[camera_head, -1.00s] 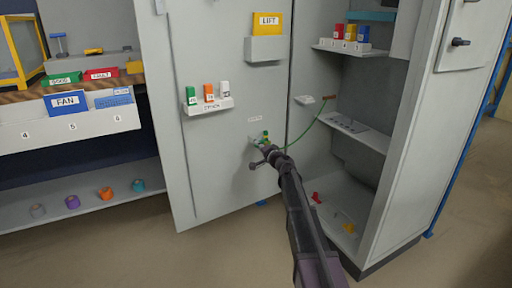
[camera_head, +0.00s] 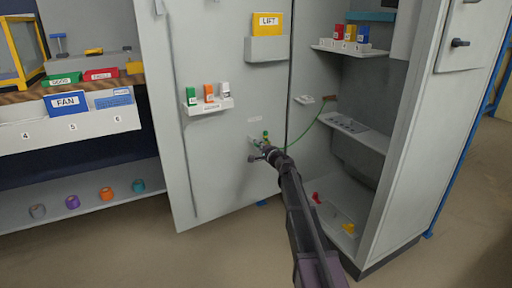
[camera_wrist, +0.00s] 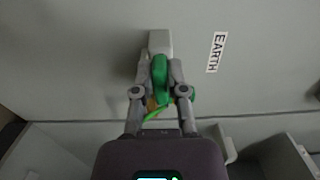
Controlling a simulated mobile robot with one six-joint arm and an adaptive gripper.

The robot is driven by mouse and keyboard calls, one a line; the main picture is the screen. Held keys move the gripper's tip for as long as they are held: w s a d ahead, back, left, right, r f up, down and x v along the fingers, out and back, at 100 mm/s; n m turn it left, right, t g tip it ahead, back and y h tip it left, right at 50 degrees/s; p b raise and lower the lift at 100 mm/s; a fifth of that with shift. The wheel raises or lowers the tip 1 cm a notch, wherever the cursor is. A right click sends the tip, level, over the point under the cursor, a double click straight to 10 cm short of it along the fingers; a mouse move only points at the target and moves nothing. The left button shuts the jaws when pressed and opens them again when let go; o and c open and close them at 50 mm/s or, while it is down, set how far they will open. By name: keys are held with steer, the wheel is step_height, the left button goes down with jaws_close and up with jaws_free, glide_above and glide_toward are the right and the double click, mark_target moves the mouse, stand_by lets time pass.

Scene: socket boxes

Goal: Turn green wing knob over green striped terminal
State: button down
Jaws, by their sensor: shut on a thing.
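The green wing knob (camera_wrist: 160,75) shows in the wrist view between my gripper's fingers, in front of a pale grey block on the cabinet door. My gripper (camera_wrist: 160,82) is shut on the knob, with one finger on each side. In the head view my gripper (camera_head: 262,146) reaches the lower part of the door, and a bit of green (camera_head: 266,134) shows beside its tip. A green wire (camera_head: 308,132) runs from there to the right into the cabinet. The striped terminal is mostly hidden behind the fingers; a yellow-green piece shows under the knob.
An EARTH label (camera_wrist: 216,52) is on the door beside the knob. The open cabinet's shelf (camera_head: 352,131) is right of my arm. A holder with coloured blocks (camera_head: 209,105) and a LIFT bin (camera_head: 265,49) sit higher on the door.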

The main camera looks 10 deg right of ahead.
steer(key=c, duration=0.7)
jaws_free()
steer(key=shift+s, duration=0.1)
steer(key=v, duration=1.1)
steer(key=shift+s+d, duration=0.2)
steer(key=shift+s, duration=0.15)
